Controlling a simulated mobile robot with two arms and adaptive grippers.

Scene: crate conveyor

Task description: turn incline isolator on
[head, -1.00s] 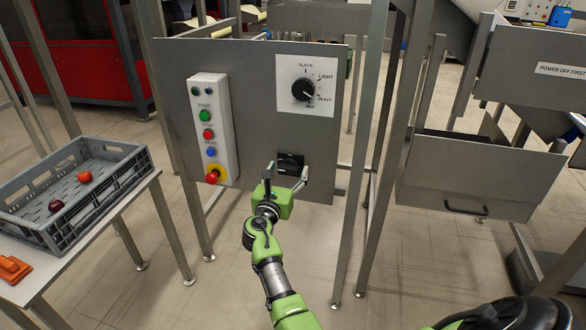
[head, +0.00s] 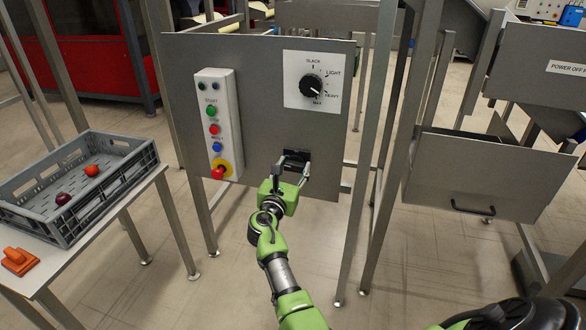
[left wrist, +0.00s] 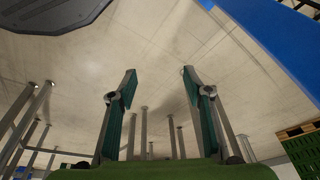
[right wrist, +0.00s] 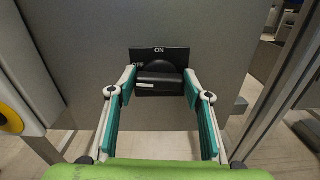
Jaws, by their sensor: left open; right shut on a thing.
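The incline isolator (head: 293,155) is a black rotary switch low on the grey panel, partly hidden by my gripper in the head view. In the right wrist view its black plate (right wrist: 159,54) reads ON at the top and OFF at the left. Its handle (right wrist: 165,79) lies level, with a white mark towards its left end. My right gripper (head: 291,169) is shut on the handle, one finger at each end, and it also shows in the right wrist view (right wrist: 159,82). My left gripper (left wrist: 158,75) is open and empty above the floor.
A dial (head: 312,86) and a button box (head: 217,125) with a red stop knob (head: 219,171) sit on the same panel. A grey crate (head: 110,187) with two fruits stands on a table at left. Metal posts (head: 372,150) stand right of the panel.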

